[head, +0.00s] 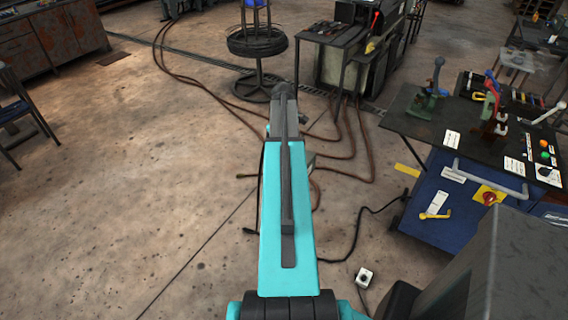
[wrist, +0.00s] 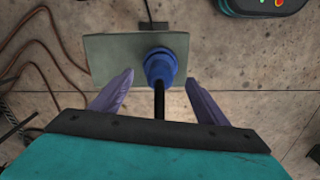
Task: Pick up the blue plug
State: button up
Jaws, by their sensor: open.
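The blue plug (wrist: 160,66) shows in the wrist view, near the middle, with a black cable running from it down toward my gripper. It lies over or against a grey-green plate (wrist: 105,58); I cannot tell whether it is seated in it. My gripper (wrist: 160,92) is open, with one purple-grey finger on each side of the plug and its cable. Both fingers look apart from the plug, and nothing is held. In the head view my arm hides the plug and the gripper.
Brown hoses (head: 340,155) and a black cable (head: 352,232) lie on the concrete floor. A blue cart (head: 425,205) with tools on top stands at the right. A round stand (head: 258,45) and a dark table (head: 335,32) are at the back. The floor at left is mostly clear.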

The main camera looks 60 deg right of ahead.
jog(key=shift+s+f+p, duration=0.1)
jog(key=shift+f+p, duration=1.1)
jog(key=shift+f, duration=1.4)
jog(key=c, duration=1.3)
jog(key=shift+r, duration=0.2)
jog(key=shift+r+b, duration=0.95)
jog(key=shift+r, duration=0.5)
jog(key=s+a+b, duration=0.1)
jog(key=s+a, duration=0.1)
jog(key=s, duration=0.3)
jog(key=s+a+r+b, duration=0.1)
jog(key=s+a+b, duration=0.1)
jog(key=s, duration=0.2)
jog(key=s+a+b, duration=0.1)
jog(key=s+a, duration=0.1)
jog(key=s, duration=0.3)
jog(key=shift+s+a+r, duration=0.3)
jog(key=shift+r, duration=0.05)
